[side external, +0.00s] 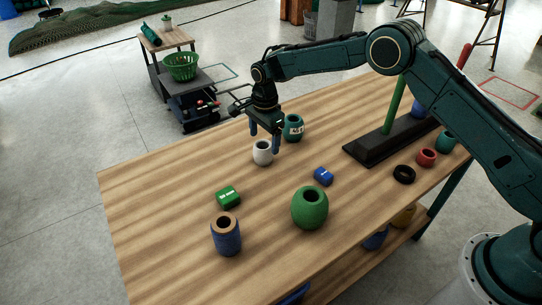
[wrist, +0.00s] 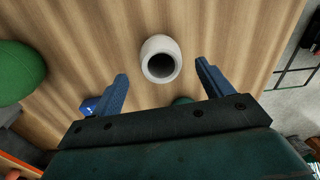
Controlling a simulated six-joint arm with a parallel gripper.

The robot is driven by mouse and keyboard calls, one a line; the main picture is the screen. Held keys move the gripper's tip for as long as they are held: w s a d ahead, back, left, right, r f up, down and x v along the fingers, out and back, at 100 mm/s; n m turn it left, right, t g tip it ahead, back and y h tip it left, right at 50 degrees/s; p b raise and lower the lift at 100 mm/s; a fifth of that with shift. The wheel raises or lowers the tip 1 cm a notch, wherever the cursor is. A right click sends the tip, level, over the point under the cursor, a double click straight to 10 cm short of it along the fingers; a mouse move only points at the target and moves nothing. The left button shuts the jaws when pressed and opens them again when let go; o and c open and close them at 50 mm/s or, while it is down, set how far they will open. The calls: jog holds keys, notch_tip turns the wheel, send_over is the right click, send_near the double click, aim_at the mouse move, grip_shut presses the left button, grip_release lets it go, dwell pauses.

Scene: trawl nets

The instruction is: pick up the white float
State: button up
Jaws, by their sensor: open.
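The white float (side external: 263,157) is a small rounded piece with a dark hole in its top. It stands upright on the wooden table. In the wrist view the white float (wrist: 161,48) lies a little beyond the fingertips, about midway between their lines. My gripper (side external: 264,141) is above the table, just over and beside the float. Its two blue fingers are apart and empty, as the wrist view of my gripper (wrist: 160,72) also shows. I see no contact between the fingers and the float.
A dark green float (side external: 293,128) stands close behind my gripper. A large green float (side external: 310,208), a blue float with a brown top (side external: 226,238), a green block (side external: 228,197) and a blue block (side external: 323,176) stand nearer. A black base with a green post (side external: 390,140) is at right. The table's left part is clear.

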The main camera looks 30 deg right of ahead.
aim_at(263, 144)
jog(key=shift+w+a+f, duration=0.1)
jog(key=shift+w+f, duration=0.05)
jog(key=shift+f, duration=2.4)
jog(key=c, duration=1.1)
